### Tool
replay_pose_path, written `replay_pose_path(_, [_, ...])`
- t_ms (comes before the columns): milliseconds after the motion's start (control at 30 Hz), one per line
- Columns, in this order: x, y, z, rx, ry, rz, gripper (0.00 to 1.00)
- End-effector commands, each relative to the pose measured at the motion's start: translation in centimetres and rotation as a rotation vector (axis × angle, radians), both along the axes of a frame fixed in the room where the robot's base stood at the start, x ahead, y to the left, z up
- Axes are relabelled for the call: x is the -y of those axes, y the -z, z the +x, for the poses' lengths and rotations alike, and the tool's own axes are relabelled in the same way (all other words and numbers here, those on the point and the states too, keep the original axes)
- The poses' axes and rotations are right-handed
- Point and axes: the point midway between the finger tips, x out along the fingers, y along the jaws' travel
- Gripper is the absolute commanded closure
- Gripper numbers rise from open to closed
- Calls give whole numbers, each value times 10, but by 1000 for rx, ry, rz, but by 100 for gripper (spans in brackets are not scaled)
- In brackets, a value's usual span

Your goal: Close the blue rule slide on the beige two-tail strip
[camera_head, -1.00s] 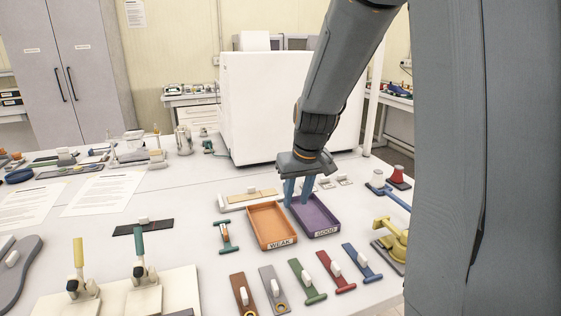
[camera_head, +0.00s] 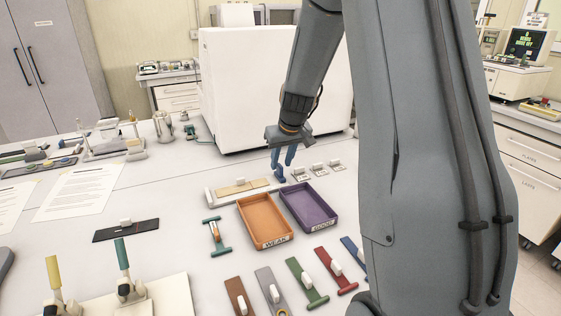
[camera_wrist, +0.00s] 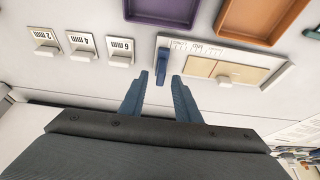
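The beige two-tail strip (camera_head: 236,187) lies on a pale rule board behind the trays. In the wrist view the strip (camera_wrist: 252,76) lies along the board, with a small white block near its middle. The blue rule slide (camera_wrist: 161,64) stands across the board's printed scale, with a visible gap between it and the strip's end. It also shows in the head view (camera_head: 279,175) at the board's right end. My gripper (camera_wrist: 159,78) is open, its two blue fingers apart at the slide; the slide appears between the fingertips. I cannot tell whether they touch it.
The orange WEAK tray (camera_head: 241,205) and purple GOOD tray (camera_head: 333,218) stand in front of the rule. Several labelled thickness blocks (camera_wrist: 120,51) stand beside the slide. A large white cabinet (camera_head: 240,90) rises behind. Several coloured strips lie at the front.

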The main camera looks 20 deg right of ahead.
Motion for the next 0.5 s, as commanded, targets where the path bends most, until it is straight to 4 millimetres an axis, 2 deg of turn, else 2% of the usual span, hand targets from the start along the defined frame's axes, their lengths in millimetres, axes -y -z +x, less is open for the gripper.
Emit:
replay_pose_path(133, [-1,9,4,0,-2,-1,70])
replay_pose_path(467, [-2,11,5,1,-3,0,70])
replay_pose_path(500, [-2,11,5,1,-3,0,77])
